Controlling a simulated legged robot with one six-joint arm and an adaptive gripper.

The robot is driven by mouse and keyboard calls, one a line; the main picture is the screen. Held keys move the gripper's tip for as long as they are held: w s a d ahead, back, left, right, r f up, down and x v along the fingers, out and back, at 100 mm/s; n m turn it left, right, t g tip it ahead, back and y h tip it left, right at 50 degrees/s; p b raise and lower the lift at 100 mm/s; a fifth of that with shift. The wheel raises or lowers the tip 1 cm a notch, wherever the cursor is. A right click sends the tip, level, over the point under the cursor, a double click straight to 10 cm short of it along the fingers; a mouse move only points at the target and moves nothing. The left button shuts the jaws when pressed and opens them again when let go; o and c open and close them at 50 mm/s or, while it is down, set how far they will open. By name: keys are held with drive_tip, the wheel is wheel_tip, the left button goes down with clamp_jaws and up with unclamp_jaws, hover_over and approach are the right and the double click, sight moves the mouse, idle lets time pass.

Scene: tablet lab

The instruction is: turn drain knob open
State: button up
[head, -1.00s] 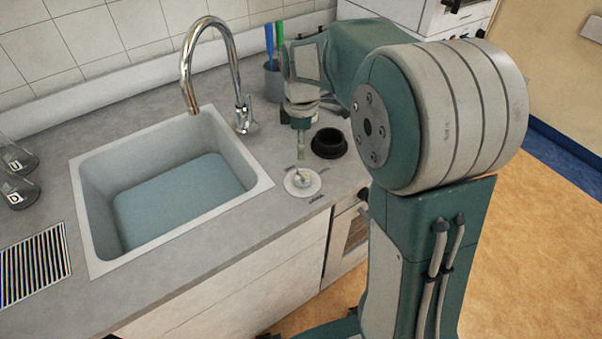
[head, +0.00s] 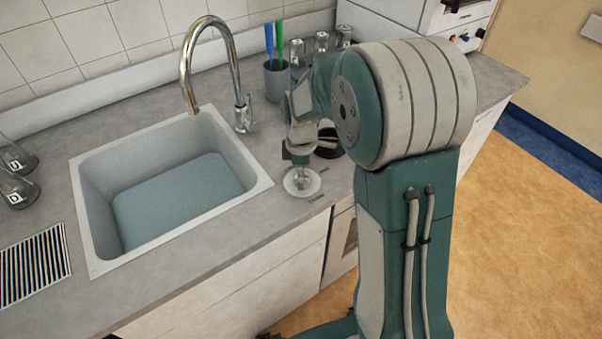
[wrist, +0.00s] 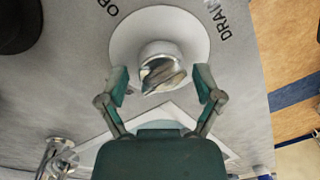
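The drain knob is a small metallic knob (wrist: 161,68) on a round white disc (wrist: 127,42) set in the counter. In the head view the white disc (head: 291,186) lies right of the sink, and my gripper hides part of the knob. In the wrist view the letters "DRAI" and "OP" are printed on the counter beside the disc. My gripper (wrist: 162,84) is open, with one finger on each side of the knob and a gap visible on both sides. In the head view my gripper (head: 300,176) is just above the disc.
The sink (head: 91,226) holds bluish water, with a chrome faucet (head: 236,80) behind it. A black round holder (head: 329,152) stands close behind my gripper. A grey cup (head: 276,82) with blue and green tools and several bottles stand farther back. A striped mat (head: 36,264) and flasks are at left.

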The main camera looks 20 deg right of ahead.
drive_tip(key=c, duration=0.7)
drive_tip(key=shift+o, duration=0.2)
drive_tip(key=shift+m, duration=0.3)
drive_tip(key=m, duration=0.3)
drive_tip(key=shift+m, duration=0.4)
drive_tip(key=m, duration=0.4)
drive_tip(key=shift+d, duration=0.1)
drive_tip(key=m, duration=0.5)
drive_tip(key=shift+t+y, duration=0.3)
drive_tip(key=shift+s+d+m, duration=0.1)
drive_tip(key=shift+m, duration=2.1)
drive_tip(key=shift+f, duration=0.1)
